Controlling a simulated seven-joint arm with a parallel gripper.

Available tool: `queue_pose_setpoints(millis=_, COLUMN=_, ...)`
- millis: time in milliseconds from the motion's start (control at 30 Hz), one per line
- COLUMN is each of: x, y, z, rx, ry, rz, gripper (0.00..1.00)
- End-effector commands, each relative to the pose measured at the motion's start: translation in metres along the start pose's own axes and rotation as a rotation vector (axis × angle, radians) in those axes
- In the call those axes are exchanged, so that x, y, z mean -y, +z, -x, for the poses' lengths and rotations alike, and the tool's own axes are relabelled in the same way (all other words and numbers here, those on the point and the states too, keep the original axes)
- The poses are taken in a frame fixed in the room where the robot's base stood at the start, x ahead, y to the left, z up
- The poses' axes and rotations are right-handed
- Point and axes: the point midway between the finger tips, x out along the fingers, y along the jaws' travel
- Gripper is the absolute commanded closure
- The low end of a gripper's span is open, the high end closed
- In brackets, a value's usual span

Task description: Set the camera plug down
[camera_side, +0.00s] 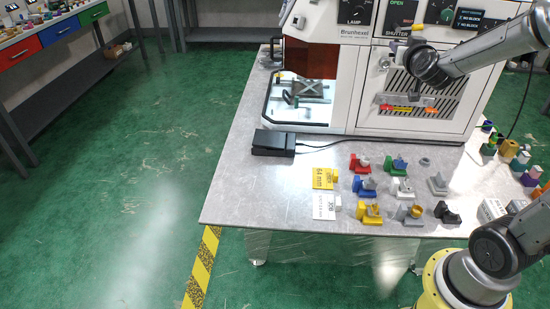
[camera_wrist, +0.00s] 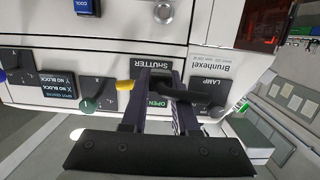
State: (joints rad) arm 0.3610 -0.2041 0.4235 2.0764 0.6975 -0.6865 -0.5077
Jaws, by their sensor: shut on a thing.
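My gripper (camera_side: 405,48) is raised in front of the white machine's upper front, well above the table. In the wrist view my gripper (camera_wrist: 165,95) has its dark fingers closed on a small black piece (camera_wrist: 182,91), which I take to be the camera plug. Most of the piece is hidden by the fingers, and its outline blends with the black panel labels behind it. In the side view the held piece is too small to make out clearly.
The machine (camera_side: 345,85) carries knobs and labels close behind my gripper. Colored holders, such as the red one (camera_side: 358,164) and the black one (camera_side: 446,212), stand in rows on the grey table (camera_side: 245,195). A black box (camera_side: 273,143) lies at left. The table's left front is clear.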

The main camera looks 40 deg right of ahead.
Motion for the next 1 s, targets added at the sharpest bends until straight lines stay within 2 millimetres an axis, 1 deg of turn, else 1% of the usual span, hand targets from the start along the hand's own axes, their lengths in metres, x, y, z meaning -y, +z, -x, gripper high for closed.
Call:
queue_pose_setpoints(millis=600, x=0.0, y=0.0, z=0.0, rx=0.001, ry=0.0, rz=-0.001, gripper=1.0)
queue_pose_setpoints(millis=800, x=0.001, y=0.0, z=0.0, rx=0.065, ry=-0.005, rz=-0.028, gripper=1.0)
queue_pose_setpoints(millis=867, x=0.004, y=0.006, z=0.0, rx=0.114, ry=-0.019, rz=-0.042, gripper=1.0)
queue_pose_setpoints(millis=933, x=0.013, y=0.013, z=-0.001, rx=0.174, ry=-0.049, rz=-0.059, gripper=1.0)
queue_pose_setpoints(millis=967, x=0.019, y=0.016, z=-0.002, rx=0.204, ry=-0.065, rz=-0.065, gripper=1.0)
queue_pose_setpoints(millis=1000, x=0.032, y=0.024, z=-0.004, rx=0.251, ry=-0.095, rz=-0.071, gripper=1.0)
